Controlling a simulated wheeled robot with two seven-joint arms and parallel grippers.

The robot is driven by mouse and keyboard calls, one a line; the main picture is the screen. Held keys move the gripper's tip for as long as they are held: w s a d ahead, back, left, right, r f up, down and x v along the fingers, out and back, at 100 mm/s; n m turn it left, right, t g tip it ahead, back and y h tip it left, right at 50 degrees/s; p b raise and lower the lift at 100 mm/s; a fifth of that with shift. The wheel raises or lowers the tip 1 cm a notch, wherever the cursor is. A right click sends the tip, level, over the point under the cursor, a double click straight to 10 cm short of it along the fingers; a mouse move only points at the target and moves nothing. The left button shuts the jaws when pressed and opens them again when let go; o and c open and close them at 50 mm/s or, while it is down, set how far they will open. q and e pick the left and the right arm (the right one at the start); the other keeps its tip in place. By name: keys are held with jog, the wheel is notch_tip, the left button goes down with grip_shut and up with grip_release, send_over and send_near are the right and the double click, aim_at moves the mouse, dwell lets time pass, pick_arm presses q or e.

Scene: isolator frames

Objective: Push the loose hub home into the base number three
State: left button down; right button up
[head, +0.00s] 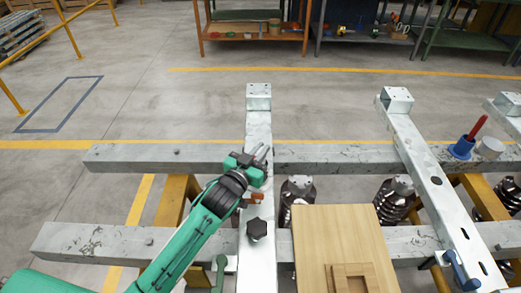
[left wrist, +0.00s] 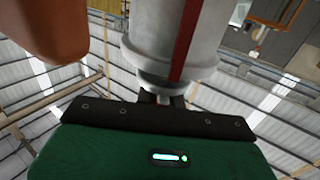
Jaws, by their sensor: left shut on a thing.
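My left gripper (head: 262,152) is at the upright middle beam where it crosses the rear rail, its fingers close together. In the left wrist view a pale grey cylinder with a red stripe (left wrist: 180,35) narrows to a stem between the fingers; the gripper is shut on it. It may be the loose hub, but the views do not settle this. Dark ribbed isolators with grey tops (head: 299,186), (head: 398,186) stand between the rails to the right of the gripper. I see no numbers, so I cannot tell which is base number three. My right gripper is out of view.
A wooden board (head: 340,230) covers part of the front rail. A dark knob (head: 257,229) sits on the middle beam. A blue cup (head: 462,148) with a red stick and a pale cup (head: 489,148) stand on the rear rail. Open floor lies behind the frames.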

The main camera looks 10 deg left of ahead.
pick_arm(q)
jog(key=shift+r, duration=0.1)
jog(key=c, duration=1.5)
grip_release()
jog(key=shift+o, duration=0.2)
jog(key=shift+f, duration=0.3)
jog(key=b+v, duration=0.1)
jog(key=v, duration=1.2)
jog(key=shift+s+r, duration=0.2)
jog(key=shift+s, duration=0.2)
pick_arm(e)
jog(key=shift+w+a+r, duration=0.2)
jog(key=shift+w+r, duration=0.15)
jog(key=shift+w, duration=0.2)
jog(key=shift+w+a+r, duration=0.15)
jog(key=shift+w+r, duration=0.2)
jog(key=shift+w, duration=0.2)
pick_arm(q)
jog(key=shift+a, duration=0.1)
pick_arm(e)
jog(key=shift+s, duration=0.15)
